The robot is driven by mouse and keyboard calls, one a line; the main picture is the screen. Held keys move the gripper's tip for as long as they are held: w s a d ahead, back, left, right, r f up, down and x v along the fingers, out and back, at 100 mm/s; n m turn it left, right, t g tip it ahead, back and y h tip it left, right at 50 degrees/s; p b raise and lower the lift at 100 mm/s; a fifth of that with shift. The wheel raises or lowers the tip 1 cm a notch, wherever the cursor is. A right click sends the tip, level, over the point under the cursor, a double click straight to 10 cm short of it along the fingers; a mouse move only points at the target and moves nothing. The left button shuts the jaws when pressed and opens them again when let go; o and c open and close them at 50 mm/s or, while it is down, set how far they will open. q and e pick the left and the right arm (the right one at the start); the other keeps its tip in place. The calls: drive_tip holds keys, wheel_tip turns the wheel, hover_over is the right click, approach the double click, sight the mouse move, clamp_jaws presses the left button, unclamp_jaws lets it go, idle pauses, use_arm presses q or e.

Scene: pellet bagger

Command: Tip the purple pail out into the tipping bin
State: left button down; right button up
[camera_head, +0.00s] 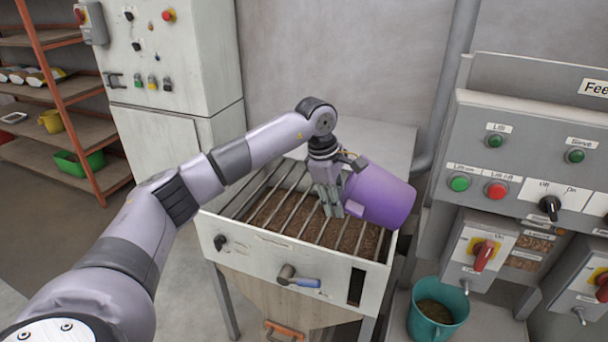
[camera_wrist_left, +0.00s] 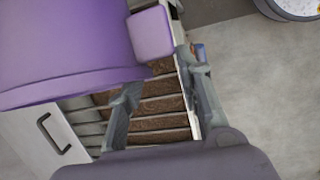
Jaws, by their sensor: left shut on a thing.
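The purple pail (camera_head: 380,194) is tipped well over on its side above the right part of the tipping bin (camera_head: 290,262). My left gripper (camera_head: 333,203) is shut on the pail at its left side, over the bin's bars. In the left wrist view the pail (camera_wrist_left: 65,45) fills the upper left, and the gripper fingers (camera_wrist_left: 165,88) show below its purple tab (camera_wrist_left: 151,35). Brown pellets (camera_head: 285,212) lie under the bars in the bin. The inside of the pail is hidden, and I see no pellets falling. My right gripper is out of view.
A teal bucket (camera_head: 437,312) with pellets stands right of the bin. A control panel (camera_head: 530,140) with switches is close on the right. A grey cabinet (camera_head: 170,60) stands behind left, beside an orange-framed shelf (camera_head: 62,95). Floor is clear at the left.

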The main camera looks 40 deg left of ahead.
use_arm(q)
drive_tip(key=w+a+f+m+y+p, duration=0.15)
drive_tip(key=a+m+p, duration=0.25)
drive_tip(key=a+m, duration=0.55)
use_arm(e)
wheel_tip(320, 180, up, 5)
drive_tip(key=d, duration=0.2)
use_arm(q)
drive_tip(key=s+d+r+t+y+b, duration=0.2)
drive_tip(key=s+d+t+y+b, duration=0.1)
drive_tip(key=d+y, duration=0.4)
drive_tip(key=shift+s+d+t+y+b, duration=0.25)
drive_tip(key=shift+s+t+y+b, duration=0.15)
drive_tip(key=shift+t+y+b, duration=0.35)
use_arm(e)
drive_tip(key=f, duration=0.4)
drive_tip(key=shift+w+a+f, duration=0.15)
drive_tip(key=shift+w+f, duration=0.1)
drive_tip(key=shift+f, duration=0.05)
use_arm(q)
drive_tip(key=shift+n, duration=0.25)
